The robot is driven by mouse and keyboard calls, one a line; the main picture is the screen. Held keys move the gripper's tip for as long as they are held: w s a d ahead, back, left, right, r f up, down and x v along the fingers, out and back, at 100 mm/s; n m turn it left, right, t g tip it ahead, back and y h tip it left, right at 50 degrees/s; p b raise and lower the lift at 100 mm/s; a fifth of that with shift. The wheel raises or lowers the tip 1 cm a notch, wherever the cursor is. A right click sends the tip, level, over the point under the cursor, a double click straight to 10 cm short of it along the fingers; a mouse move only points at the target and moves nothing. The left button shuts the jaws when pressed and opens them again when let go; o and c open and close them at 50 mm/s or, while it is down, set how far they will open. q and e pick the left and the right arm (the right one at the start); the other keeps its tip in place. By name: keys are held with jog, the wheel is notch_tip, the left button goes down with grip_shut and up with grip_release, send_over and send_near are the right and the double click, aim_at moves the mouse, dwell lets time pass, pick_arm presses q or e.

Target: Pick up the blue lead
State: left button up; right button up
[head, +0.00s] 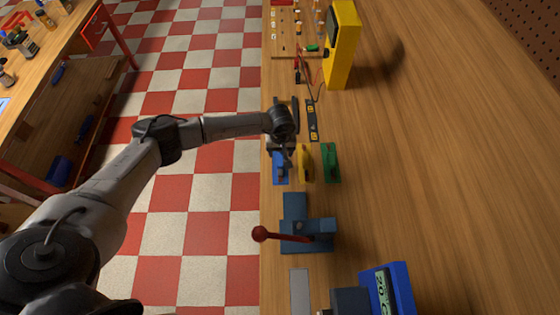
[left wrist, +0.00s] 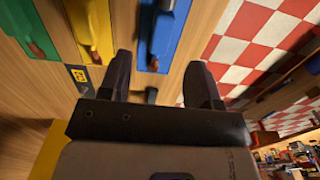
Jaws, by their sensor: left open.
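The blue lead (head: 280,168) lies on the wooden bench near its left edge, beside a yellow one (head: 305,163) and a green one (head: 330,163). In the left wrist view the blue lead (left wrist: 178,28) is a blue strip with a darker raised part and a reddish tip, just beyond the fingers. My left gripper (head: 281,143) is over the bench at the far end of the blue lead, and my arm partly hides that end. In the left wrist view its fingers (left wrist: 162,82) are apart with nothing between them. My right gripper does not show.
A blue vise-like block with a red-knobbed lever (head: 307,236) stands nearer. A yellow upright case (head: 342,45) stands farther off with thin wires beside it. A blue device with a display (head: 388,290) sits at the front. The bench's right side is clear.

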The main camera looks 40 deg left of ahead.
aim_at(280, 160)
pick_arm(q)
jog(key=shift+a+f+p, duration=0.1)
jog(key=shift+f+p, duration=0.4)
jog(key=shift+f, duration=2.7)
jog(key=c, duration=1)
jog(key=shift+r, duration=0.2)
